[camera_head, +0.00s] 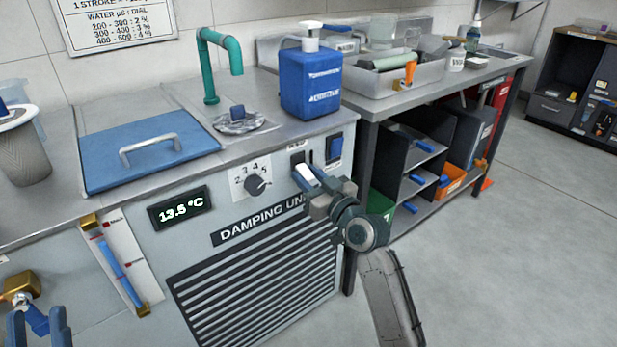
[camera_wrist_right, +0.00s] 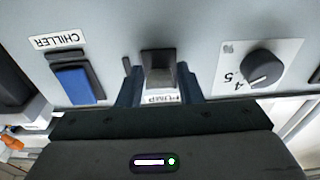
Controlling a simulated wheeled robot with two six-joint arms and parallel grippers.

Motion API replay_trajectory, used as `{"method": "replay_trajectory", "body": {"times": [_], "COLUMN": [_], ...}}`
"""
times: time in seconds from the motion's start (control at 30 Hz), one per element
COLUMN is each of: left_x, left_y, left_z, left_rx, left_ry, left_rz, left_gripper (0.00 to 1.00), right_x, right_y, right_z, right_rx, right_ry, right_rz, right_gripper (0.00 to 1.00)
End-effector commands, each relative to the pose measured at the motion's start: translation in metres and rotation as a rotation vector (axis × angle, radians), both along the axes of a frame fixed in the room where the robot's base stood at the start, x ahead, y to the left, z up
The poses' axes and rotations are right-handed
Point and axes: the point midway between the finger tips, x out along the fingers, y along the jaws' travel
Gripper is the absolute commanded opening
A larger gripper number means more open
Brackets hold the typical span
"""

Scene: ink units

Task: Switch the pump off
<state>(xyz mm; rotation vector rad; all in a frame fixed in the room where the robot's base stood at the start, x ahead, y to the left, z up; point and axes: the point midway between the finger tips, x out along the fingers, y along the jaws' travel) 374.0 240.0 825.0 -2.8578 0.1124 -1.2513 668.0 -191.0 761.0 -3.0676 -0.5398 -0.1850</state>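The pump switch (camera_head: 298,159) is a dark rocker on the front panel of the damping unit, left of the blue chiller switch (camera_head: 335,146). In the right wrist view the pump switch (camera_wrist_right: 159,68) lies between the two fingers of my right gripper (camera_wrist_right: 159,85). The fingers are apart, one on each side of it; whether they touch it I cannot tell. The PUMP label (camera_wrist_right: 160,98) is partly hidden by the gripper. In the head view my right gripper (camera_head: 312,173) covers part of the panel below the switch. My left gripper (camera_head: 38,328) is open at the lower left, cut off by the frame.
A numbered dial (camera_head: 256,185) sits left of the pump switch. A blue bottle (camera_head: 311,82) stands on top of the unit, near a teal tap (camera_head: 218,62). A brass valve (camera_head: 22,288) is beside my left gripper. The floor at right is clear.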

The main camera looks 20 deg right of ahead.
Motion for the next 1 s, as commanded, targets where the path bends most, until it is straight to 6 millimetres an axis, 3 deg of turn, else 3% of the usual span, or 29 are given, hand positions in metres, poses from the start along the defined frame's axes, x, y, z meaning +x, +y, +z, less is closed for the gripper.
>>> {"method": "replay_trajectory", "body": {"times": [0.43,0.8,1.0], "left_x": [0.001,0.013,0.017], "left_y": [0.000,0.001,0.001], "left_z": [0.000,-0.024,-0.033], "left_rx": [0.000,-0.012,-0.015], "left_ry": [0.007,0.167,0.223], "left_rz": [0.000,0.001,0.001], "left_gripper": [0.36,0.36,0.36], "right_x": [-0.007,-0.071,-0.094], "right_y": [-0.003,-0.026,-0.035], "right_z": [-0.001,-0.010,-0.013], "right_rx": [-0.002,-0.005,-0.003], "right_ry": [0.000,0.002,0.001], "right_rz": [-0.001,0.000,0.000], "right_gripper": [0.45,0.45,0.45]}}
